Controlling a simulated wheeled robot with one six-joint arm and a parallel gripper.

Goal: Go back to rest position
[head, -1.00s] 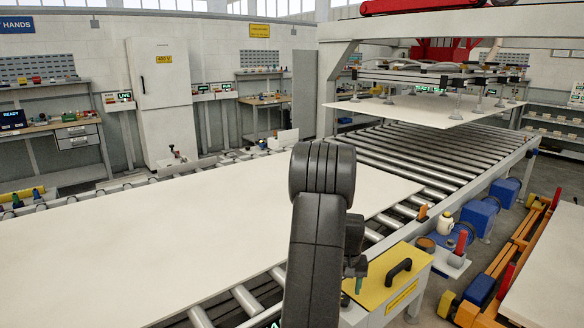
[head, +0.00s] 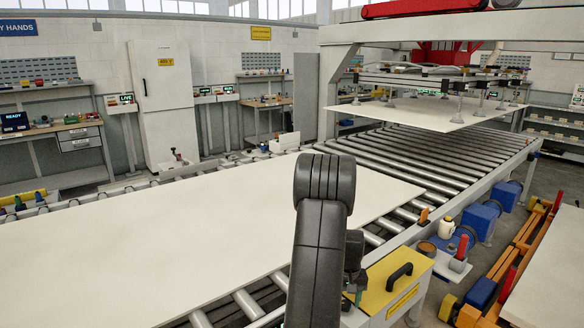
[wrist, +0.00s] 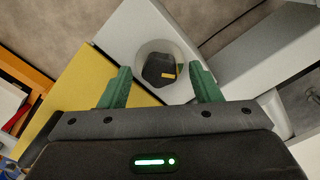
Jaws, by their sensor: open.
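My gripper (wrist: 163,86) is open, with its two green fingers apart in the wrist view. A round, pale-rimmed opening or cup (wrist: 166,46) lies beyond and between the fingertips, with a dark angular thing inside it bearing a small orange mark. Nothing is visibly held. In the head view my dark arm rises in the middle of the picture. The gripper is mostly hidden behind it, beside the yellow-topped box (head: 378,299).
A large pale sheet (head: 190,225) lies on the roller conveyor (head: 440,150). Another sheet (head: 430,114) hangs under suction cups on the gantry. The yellow box has a black handle (head: 399,275). A white bottle (head: 446,228) and a red-handled item (head: 461,250) stand to its right.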

